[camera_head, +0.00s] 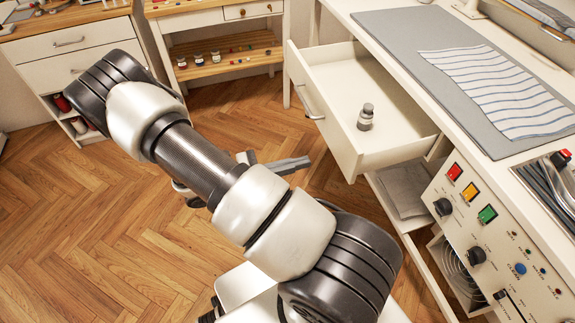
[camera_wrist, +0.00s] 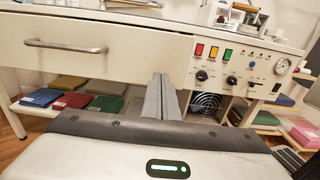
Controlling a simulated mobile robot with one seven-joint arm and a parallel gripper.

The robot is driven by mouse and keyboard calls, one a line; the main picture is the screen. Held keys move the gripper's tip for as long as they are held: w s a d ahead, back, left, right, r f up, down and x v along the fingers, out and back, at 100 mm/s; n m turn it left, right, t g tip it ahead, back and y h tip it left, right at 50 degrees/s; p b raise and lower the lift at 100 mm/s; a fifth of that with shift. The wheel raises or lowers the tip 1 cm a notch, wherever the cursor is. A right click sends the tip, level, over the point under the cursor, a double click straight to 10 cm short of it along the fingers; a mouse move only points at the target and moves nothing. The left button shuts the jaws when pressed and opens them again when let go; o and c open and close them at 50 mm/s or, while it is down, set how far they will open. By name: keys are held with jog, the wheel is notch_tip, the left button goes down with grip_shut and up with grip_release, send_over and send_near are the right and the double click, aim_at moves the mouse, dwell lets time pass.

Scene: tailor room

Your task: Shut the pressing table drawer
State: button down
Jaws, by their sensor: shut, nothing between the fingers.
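The pressing table (camera_head: 418,92) has a white drawer (camera_head: 340,85) pulled well out towards the left in the head view. A small dark-capped bottle (camera_head: 366,117) stands upright inside it. The drawer front has a metal bar handle (camera_head: 309,102), which also shows at the left of the wrist view (camera_wrist: 65,46). My gripper (camera_head: 304,161) is shut and empty, just outside the drawer front and low beside its near end. In the wrist view my gripper (camera_wrist: 162,80) points forward, right of the handle, near the front's right end. I cannot tell whether it touches the front.
A control panel (camera_head: 490,240) with coloured buttons and knobs is right of the drawer. Folded cloths (camera_wrist: 75,100) lie on the shelf below. A wooden-shelved table (camera_head: 225,62) and a white cabinet (camera_head: 70,50) stand at the back. The wood floor (camera_head: 90,220) at left is clear.

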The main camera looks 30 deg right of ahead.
aim_at(342, 153)
jog(key=b+x, duration=0.1)
jog(key=x, duration=0.8)
jog(key=x, duration=1.2)
jog(key=p+x, duration=0.1)
jog(key=x, duration=1)
jog(key=shift+s+d+f, duration=0.1)
jog(key=shift+s+d, duration=0.2)
jog(key=shift+d, duration=0.5)
jog(key=shift+w+a+p, duration=0.15)
jog(key=shift+a+p, duration=0.2)
jog(key=shift+a, duration=0.15)
jog(key=p+v, duration=0.1)
jog(key=v, duration=1.2)
jog(key=shift+a+p, duration=0.3)
